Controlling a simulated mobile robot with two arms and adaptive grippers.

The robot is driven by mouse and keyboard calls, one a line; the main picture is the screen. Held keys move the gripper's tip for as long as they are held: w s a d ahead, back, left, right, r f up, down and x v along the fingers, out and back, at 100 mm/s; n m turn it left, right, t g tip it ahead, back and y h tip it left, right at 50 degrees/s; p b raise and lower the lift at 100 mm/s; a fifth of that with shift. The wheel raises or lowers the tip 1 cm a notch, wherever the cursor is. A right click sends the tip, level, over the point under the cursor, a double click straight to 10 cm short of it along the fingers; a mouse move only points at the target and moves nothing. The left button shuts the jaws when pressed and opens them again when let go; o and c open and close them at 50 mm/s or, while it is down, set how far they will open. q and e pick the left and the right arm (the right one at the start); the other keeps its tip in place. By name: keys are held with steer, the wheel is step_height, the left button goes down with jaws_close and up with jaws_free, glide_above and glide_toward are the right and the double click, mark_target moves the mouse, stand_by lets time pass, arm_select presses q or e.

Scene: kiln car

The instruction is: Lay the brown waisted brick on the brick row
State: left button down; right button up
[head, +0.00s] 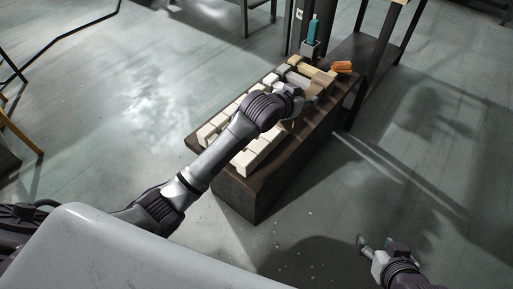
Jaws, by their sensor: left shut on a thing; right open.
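Pale brick rows (258,152) lie on a dark kiln car (243,196), with tan-brown bricks among those at the far end. My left arm reaches across the rows from the left. My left gripper (306,95) is over the far right part of the bricks, shut on a tan-brown piece (322,80) that I take to be the waisted brick. The gripper hides much of it, so its waist and whether it touches the row cannot be told. My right gripper (375,246) is open and empty, low over the floor at the lower right.
A small orange object (342,67) lies at the car's far right corner. A teal bottle (313,30) stands on a grey block (311,49) at the far end. A dark metal frame (369,48) stands behind. The floor at right is clear.

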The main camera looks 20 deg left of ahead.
arm_select(q)
steer(key=s+a+f+b, duration=0.1)
steer(key=s+a+f, duration=0.1)
steer(key=a, duration=0.1)
steer(key=s+a+f+b, duration=0.1)
steer(key=s+a+f, duration=0.1)
steer(key=a, duration=0.1)
steer(key=s+a+f+b, duration=0.1)
steer(key=s+a+f, duration=0.1)
steer(key=a+f, duration=0.1)
steer(key=shift+a+f, duration=0.1)
steer(key=shift+a, duration=0.35)
steer(key=shift+w+f+b, duration=0.1)
steer(key=shift+f+b, duration=0.15)
steer(key=shift+b, duration=0.1)
step_height(320, 180, down, 3)
steer(key=shift+b, duration=0.75)
arm_select(e)
steer(key=w+a+r+t+y, duration=0.2)
steer(key=w+r+t, duration=0.1)
steer(key=r+t, duration=0.4)
steer(key=w+a+r+t+y, duration=0.2)
steer(key=r+t, duration=0.5)
steer(key=r, duration=0.5)
steer(key=shift+w+a+r+n+y, duration=0.2)
steer(key=shift+w+a+n+y, duration=0.15)
steer(key=shift+w, duration=0.5)
arm_select(q)
steer(key=shift+f, duration=0.2)
